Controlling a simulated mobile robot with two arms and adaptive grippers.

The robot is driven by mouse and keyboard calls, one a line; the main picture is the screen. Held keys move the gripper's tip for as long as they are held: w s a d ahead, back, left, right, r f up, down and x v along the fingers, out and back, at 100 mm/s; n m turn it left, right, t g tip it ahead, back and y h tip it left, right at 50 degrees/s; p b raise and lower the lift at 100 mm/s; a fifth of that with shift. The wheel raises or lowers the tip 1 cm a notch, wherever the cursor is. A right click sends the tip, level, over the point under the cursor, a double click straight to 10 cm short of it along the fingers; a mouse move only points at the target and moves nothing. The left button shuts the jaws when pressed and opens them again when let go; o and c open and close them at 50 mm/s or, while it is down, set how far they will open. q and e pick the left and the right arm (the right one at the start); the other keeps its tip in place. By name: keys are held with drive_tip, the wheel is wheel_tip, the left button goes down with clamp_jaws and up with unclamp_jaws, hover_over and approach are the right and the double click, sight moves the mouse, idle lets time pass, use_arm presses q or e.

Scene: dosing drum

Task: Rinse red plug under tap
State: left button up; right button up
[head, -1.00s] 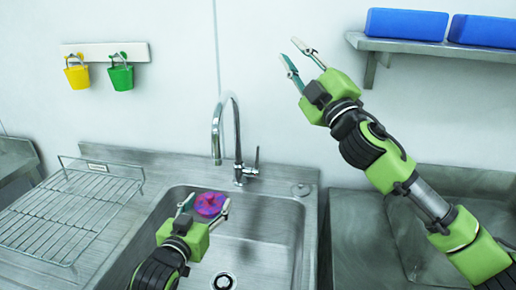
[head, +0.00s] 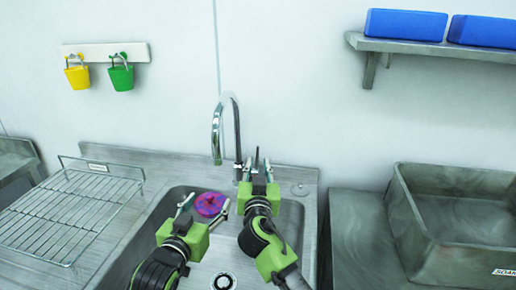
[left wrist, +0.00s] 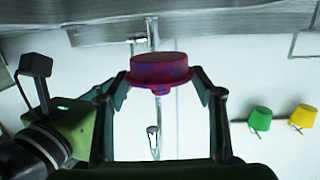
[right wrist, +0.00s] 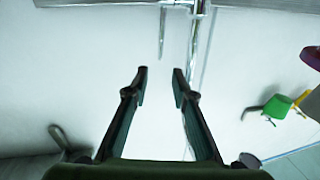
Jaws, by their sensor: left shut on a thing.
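The red plug (head: 210,204), with purple-blue patches on it, is held over the sink basin (head: 283,222). My left gripper (head: 207,202) is shut on its sides; the plug (left wrist: 160,70) also shows between the fingers in the left wrist view. The chrome tap (head: 217,130) has its spout end above the plug in the head view. I see no water stream. My right gripper (head: 257,168) is at the tap's lever, with its fingers apart. In the right wrist view the fingers (right wrist: 160,76) are open and nothing is clamped; contact with the lever cannot be told.
A wire drying rack (head: 66,215) stands left of the sink. A grey tub (head: 440,246) with a partly visible label stands at the right. Yellow (head: 77,77) and green (head: 121,77) buckets hang on the wall. Blue blocks (head: 406,24) lie on a shelf (head: 430,47).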

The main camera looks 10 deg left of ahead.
sight(258, 149)
drive_tip(key=w, duration=0.2)
drive_tip(key=w+a, duration=0.1)
drive_tip(key=w, duration=0.5)
drive_tip(key=shift+a, duration=0.15)
drive_tip(key=shift+w+a, duration=0.25)
drive_tip(key=shift+w, duration=1)
clamp_jaws()
